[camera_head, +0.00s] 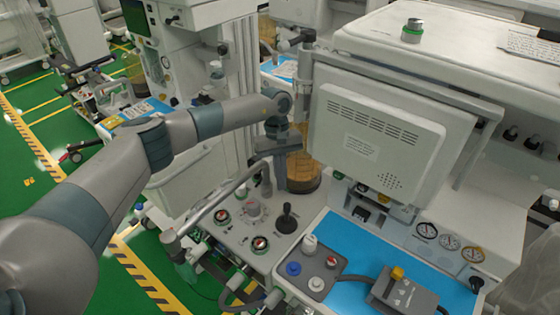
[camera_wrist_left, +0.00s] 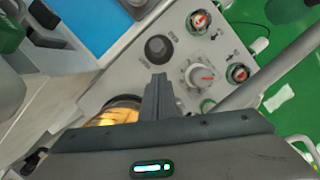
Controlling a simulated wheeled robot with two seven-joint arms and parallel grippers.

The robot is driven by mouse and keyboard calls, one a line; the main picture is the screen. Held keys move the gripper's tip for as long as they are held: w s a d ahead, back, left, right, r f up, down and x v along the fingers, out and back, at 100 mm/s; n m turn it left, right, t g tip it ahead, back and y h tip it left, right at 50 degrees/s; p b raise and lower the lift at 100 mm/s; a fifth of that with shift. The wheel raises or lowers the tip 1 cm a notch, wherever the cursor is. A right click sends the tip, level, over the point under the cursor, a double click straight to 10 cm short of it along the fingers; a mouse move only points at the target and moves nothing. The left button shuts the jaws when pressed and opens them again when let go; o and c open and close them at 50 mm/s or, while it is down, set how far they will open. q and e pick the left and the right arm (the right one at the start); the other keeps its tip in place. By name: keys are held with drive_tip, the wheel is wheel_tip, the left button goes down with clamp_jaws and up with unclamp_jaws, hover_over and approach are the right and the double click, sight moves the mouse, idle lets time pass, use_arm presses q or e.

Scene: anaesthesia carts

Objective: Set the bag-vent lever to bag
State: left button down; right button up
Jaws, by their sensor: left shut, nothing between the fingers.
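A black ball-topped lever (camera_head: 287,218), which appears to be the bag-vent lever, stands on the light grey control panel (camera_head: 235,234). It also shows in the left wrist view (camera_wrist_left: 158,48), seen from above; I cannot read its markings or tell its setting. My left gripper (camera_head: 280,188) points down behind the lever, above the panel's far edge, beside the amber bellows cylinder (camera_head: 304,172). Its fingers (camera_wrist_left: 158,80) are shut and empty, apart from the lever as far as I can see. My right gripper is not in view.
A metal rail (camera_head: 222,203) runs along the left. A grey monitor (camera_head: 377,143) stands close to the right of the gripper. A blue mat (camera_head: 355,245) holds a grey box (camera_head: 404,292).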

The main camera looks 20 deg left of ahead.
sight(287, 212)
use_arm(q)
drive_tip(key=f+p, duration=0.1)
drive_tip(key=s+d+f+p, duration=0.1)
drive_tip(key=s+f, duration=0.1)
drive_tip(key=shift+s+d+f+p, duration=0.2)
drive_tip(key=shift+d+p, duration=0.1)
drive_tip(key=shift+p, duration=0.1)
idle(0.3)
